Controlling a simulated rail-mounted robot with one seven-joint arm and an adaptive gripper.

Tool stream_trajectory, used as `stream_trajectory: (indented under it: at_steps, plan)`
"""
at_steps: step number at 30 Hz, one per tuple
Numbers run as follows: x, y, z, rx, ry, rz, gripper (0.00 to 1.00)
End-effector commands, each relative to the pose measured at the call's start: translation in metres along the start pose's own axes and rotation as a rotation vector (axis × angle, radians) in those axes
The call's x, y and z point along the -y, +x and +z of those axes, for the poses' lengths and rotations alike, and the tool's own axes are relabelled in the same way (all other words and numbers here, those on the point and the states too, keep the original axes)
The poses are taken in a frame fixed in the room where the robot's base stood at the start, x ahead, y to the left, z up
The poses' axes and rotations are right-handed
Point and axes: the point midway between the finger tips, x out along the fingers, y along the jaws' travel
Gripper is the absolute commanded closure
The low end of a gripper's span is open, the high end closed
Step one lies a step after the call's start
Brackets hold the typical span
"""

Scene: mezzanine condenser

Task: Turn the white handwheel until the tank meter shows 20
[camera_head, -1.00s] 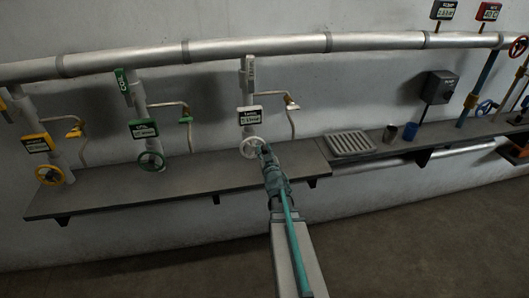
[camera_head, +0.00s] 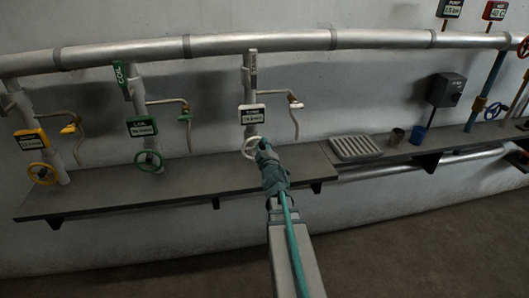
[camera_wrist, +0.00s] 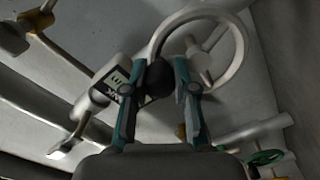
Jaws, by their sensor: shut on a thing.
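The white handwheel (camera_head: 244,149) sits low on the white-labelled tank pipe, above the middle of the shelf. It also shows in the wrist view as a pale ring (camera_wrist: 242,48). My gripper (camera_head: 263,148) is at the right side of the wheel. In the wrist view my gripper (camera_wrist: 160,78) is closed around a dark round knob (camera_wrist: 157,79) at the wheel's rim. My gripper hides part of the wheel's right side.
A green handwheel (camera_head: 149,162) and a yellow handwheel (camera_head: 42,174) stand to the left with their own meters. The shelf front (camera_head: 200,187) is clear.

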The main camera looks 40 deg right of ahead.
Motion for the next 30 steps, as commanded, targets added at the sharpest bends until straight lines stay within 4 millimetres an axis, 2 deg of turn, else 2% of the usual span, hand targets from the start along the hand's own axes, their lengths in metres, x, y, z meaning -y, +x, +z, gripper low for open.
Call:
stream_trajectory:
  at_steps: [9,26,27,30]
  plan:
    - [0.0009,0.0004,-0.0063,-0.001,-0.148,0.001,1.0]
    - [0.0003,0.0006,-0.0083,-0.001,-0.182,0.001,1.0]
    - [0.0003,0.0006,-0.0084,-0.001,-0.182,0.001,0.72]
    - [0.0004,0.0005,-0.0083,-0.001,-0.181,0.001,0.55]
